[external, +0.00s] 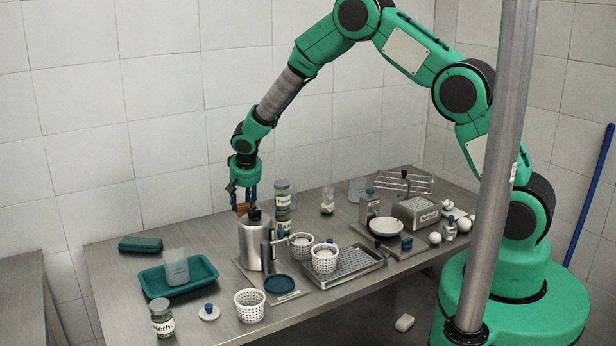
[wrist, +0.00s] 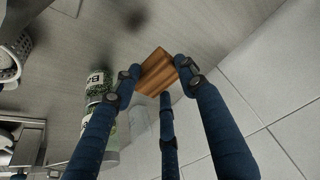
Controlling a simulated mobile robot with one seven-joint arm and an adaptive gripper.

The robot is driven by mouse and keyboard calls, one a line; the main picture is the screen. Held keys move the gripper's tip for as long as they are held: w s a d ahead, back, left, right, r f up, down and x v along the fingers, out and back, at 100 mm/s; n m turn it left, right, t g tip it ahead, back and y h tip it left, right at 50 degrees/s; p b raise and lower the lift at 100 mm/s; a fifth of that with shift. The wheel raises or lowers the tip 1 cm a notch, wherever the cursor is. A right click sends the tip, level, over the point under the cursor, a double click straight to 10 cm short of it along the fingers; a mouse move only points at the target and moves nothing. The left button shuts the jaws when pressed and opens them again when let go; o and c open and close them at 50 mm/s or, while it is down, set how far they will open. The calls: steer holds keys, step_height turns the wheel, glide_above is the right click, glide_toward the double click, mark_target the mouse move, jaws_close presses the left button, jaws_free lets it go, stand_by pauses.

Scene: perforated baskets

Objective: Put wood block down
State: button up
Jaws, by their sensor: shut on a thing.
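A brown wood block (wrist: 158,72) with a striped grain is held between the blue fingertips of my gripper (wrist: 157,78) in the wrist view. Its lower end is partly behind the fingers. In the external view, my gripper (external: 244,198) points down, and the block (external: 241,208) shows small and brown between its fingertips. They appear just above or behind the steel cylinder (external: 252,240). The gap between the block and the table cannot be told.
Stacked labelled jars (external: 283,205) stand right of my gripper; one shows close by in the wrist view (wrist: 97,88). White perforated baskets (external: 250,305), a steel tray (external: 345,268) and a teal tray (external: 155,284) crowd the front. Table (external: 125,250) behind the teal tray is mostly clear.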

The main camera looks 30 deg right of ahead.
mark_target(247, 206)
steer(key=r, duration=0.6)
steer(key=shift+w+d+r, duration=0.15)
steer(key=shift+d+r, duration=0.2)
steer(key=shift+d, duration=0.05)
steer(key=w+d+n, duration=0.1)
steer(key=w+d, duration=0.4)
steer(key=d, duration=0.8)
steer(key=w+d+b, duration=0.1)
steer(key=w+d, duration=0.4)
steer(key=d, duration=0.8)
steer(key=w+d+n, duration=0.1)
steer(key=w+d, duration=0.4)
steer(key=d, duration=0.8)
steer(key=shift+y, duration=0.3)
steer(key=f, duration=0.5)
steer(key=shift+s+d, duration=0.2)
steer(key=shift+d, duration=0.2)
steer(key=shift+f, duration=0.1)
steer(key=shift+f+b, duration=0.3)
steer(key=shift+f, duration=2.75)
steer(key=shift+f, duration=1.9)
